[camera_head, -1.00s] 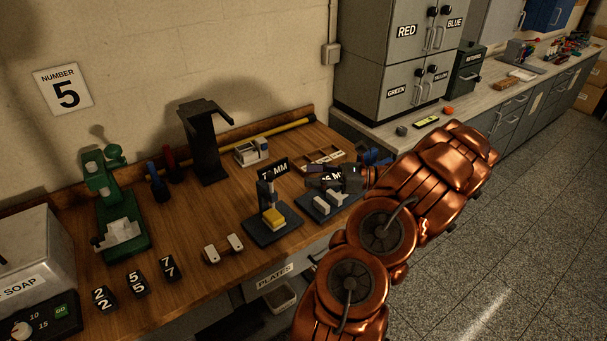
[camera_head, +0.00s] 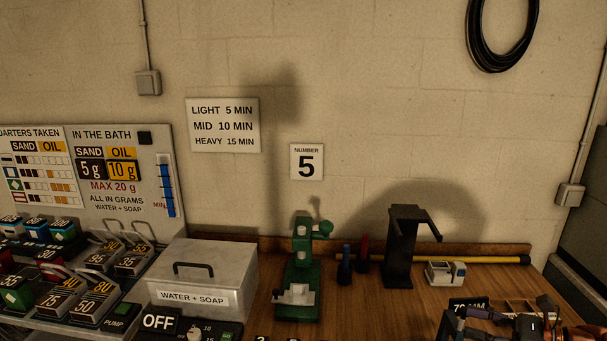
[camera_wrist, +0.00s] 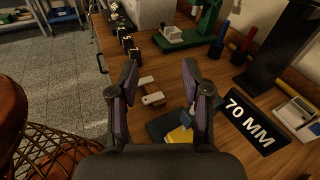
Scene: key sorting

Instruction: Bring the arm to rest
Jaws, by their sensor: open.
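My gripper (camera_wrist: 160,85) is open and empty in the wrist view, its two dark fingers spread apart above the wooden bench. Between and below the fingers lie a white-ended block (camera_wrist: 152,95) and a dark stand with a yellow block (camera_wrist: 180,135). In the head view my gripper (camera_head: 490,322) shows only partly, at the bottom right edge, in front of the 70 MM sign (camera_head: 468,304). The same sign stands right of the fingers in the wrist view (camera_wrist: 250,122). Most of my arm is out of the head view.
A green press (camera_head: 298,270), a black stand (camera_head: 405,250) and a small white device (camera_head: 446,272) stand along the back of the bench. A metal WATER + SOAP box (camera_head: 205,275) is left of the press.

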